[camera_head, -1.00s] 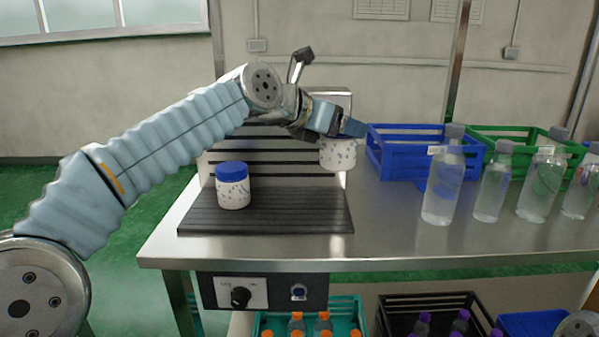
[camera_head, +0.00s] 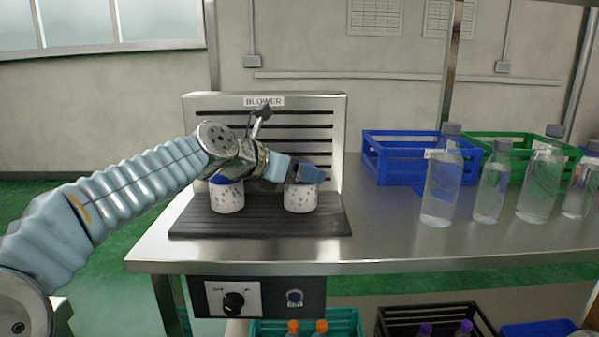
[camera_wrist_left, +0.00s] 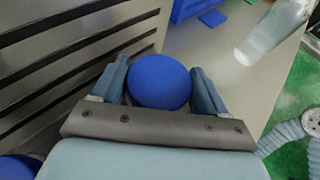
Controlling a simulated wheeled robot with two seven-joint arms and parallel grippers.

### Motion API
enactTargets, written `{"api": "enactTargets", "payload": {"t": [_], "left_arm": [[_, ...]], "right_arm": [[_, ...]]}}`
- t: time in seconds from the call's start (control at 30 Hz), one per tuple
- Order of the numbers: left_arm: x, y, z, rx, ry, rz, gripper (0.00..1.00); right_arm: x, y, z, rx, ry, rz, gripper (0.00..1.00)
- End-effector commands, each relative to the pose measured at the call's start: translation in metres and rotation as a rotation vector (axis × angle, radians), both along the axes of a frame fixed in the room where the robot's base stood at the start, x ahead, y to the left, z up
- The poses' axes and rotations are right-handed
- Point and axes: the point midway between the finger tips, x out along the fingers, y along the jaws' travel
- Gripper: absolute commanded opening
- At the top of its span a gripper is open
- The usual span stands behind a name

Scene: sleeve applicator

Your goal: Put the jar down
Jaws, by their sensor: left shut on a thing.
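A white speckled jar (camera_head: 300,199) with a blue lid is at the right part of the dark ribbed mat (camera_head: 260,228) in front of the blower (camera_head: 264,110). My left gripper (camera_head: 306,174) is shut on this jar at its lid. The blue lid (camera_wrist_left: 160,82) shows between the two fingers in the left wrist view. The jar is upright and low over the mat; I cannot tell whether its base touches it. A second speckled jar (camera_head: 227,199) stands on the mat to the left, its lid partly hidden by my arm. My right gripper is not in view.
A blue crate (camera_head: 405,170) and a green crate (camera_head: 510,172) stand to the right on the steel table. Several clear bottles (camera_head: 441,190) stand in front of them. The tabletop (camera_head: 385,220) between mat and bottles is clear. Crates of bottles (camera_head: 345,318) sit below.

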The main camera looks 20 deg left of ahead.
Motion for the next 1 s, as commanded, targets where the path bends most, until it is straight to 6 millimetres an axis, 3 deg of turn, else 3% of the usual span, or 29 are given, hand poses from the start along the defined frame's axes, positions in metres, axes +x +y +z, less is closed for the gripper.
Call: {"api": "enactTargets", "payload": {"t": [0.07, 0.1, 0.23, 0.63, 1.0], "left_arm": [[0.0, 0.0, -0.002, -0.001, -0.001, 0.0, 0.34], [0.0, 0.0, -0.002, 0.0, 0.0, 0.0, 0.78], [0.0, 0.0, -0.002, 0.0, 0.0, 0.0, 0.98], [-0.006, 0.004, 0.004, 0.0, -0.001, 0.001, 0.99], [-0.068, 0.043, 0.034, -0.002, -0.001, 0.003, 0.99]], "right_arm": [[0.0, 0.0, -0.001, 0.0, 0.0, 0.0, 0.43], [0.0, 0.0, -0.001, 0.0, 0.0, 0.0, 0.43], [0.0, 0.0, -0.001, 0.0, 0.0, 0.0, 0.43], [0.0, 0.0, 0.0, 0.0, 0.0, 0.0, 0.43], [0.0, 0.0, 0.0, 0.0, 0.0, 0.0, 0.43]]}}
